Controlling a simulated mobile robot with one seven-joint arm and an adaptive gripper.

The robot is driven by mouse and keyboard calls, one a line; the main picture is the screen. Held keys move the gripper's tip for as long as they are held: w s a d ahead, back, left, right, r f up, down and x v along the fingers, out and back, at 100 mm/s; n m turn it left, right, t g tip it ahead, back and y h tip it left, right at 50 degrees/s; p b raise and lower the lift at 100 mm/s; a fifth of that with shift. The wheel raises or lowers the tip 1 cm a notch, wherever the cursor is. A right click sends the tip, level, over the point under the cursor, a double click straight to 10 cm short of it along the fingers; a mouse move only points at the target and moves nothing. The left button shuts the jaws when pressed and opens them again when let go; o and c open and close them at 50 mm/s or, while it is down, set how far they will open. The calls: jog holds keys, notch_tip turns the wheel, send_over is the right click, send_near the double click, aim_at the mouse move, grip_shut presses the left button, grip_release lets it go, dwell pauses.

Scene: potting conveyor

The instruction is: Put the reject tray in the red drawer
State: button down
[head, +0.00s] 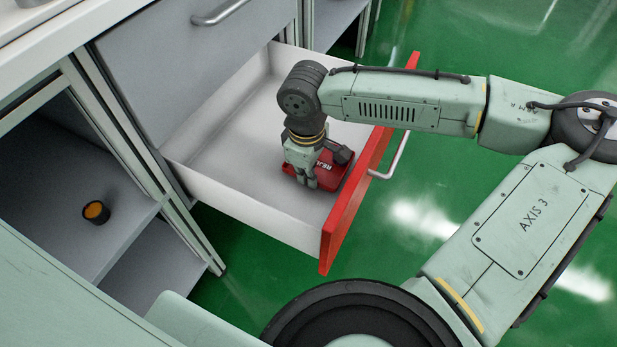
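The red drawer (357,190) is pulled open, with a red front, a metal bar handle and a pale inside. The reject tray (327,169) is red with white lettering, partly hidden by my gripper. It is inside the drawer, near the red front. My gripper (308,184) points down into the drawer at the tray's left part. Its fingers overlap the tray, but I cannot tell whether they grip it or whether the tray rests fully on the drawer floor.
A grey drawer with a metal handle (220,12) is shut above the open one. A small dark pot with orange contents (96,212) stands on a grey shelf (60,165) at left. The back of the open drawer is empty. Green floor (440,215) lies beyond the drawer front.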

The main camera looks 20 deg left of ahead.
jog(key=shift+f, duration=0.5)
jog(key=shift+f, duration=0.15)
jog(key=c, duration=1.8)
grip_release()
notch_tip(320, 180, up, 12)
jog(key=p, duration=0.3)
jog(key=shift+s, duration=0.3)
